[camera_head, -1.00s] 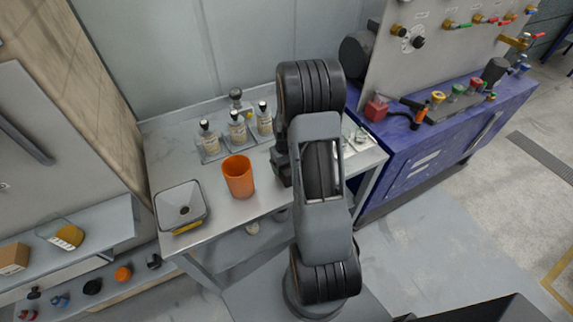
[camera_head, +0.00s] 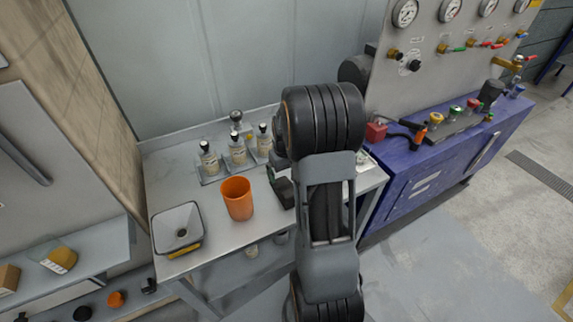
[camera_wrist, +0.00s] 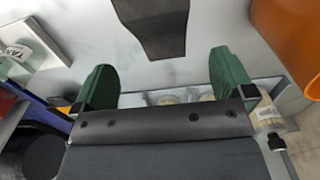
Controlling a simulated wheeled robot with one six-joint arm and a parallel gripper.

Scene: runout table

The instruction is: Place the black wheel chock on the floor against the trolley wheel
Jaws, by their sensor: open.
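The black wheel chock (camera_head: 281,188) appears to be the dark wedge-like block lying on the grey metal table (camera_head: 222,240), right of the orange cup. In the wrist view a dark tapered shape, likely the same chock (camera_wrist: 153,25), lies at the top middle, ahead of the fingers and apart from them. My gripper (camera_wrist: 160,78) has two green fingers spread wide, with nothing between them. No trolley wheel can be made out clearly.
The orange cup (camera_head: 237,198) stands close to the chock, also at the wrist view's upper right (camera_wrist: 288,35). Small bottles (camera_head: 238,150) stand behind it; a white square funnel-like tray (camera_head: 178,229) is at left. A purple cabinet (camera_head: 430,175) stands at right. Floor (camera_head: 460,250) is clear at right.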

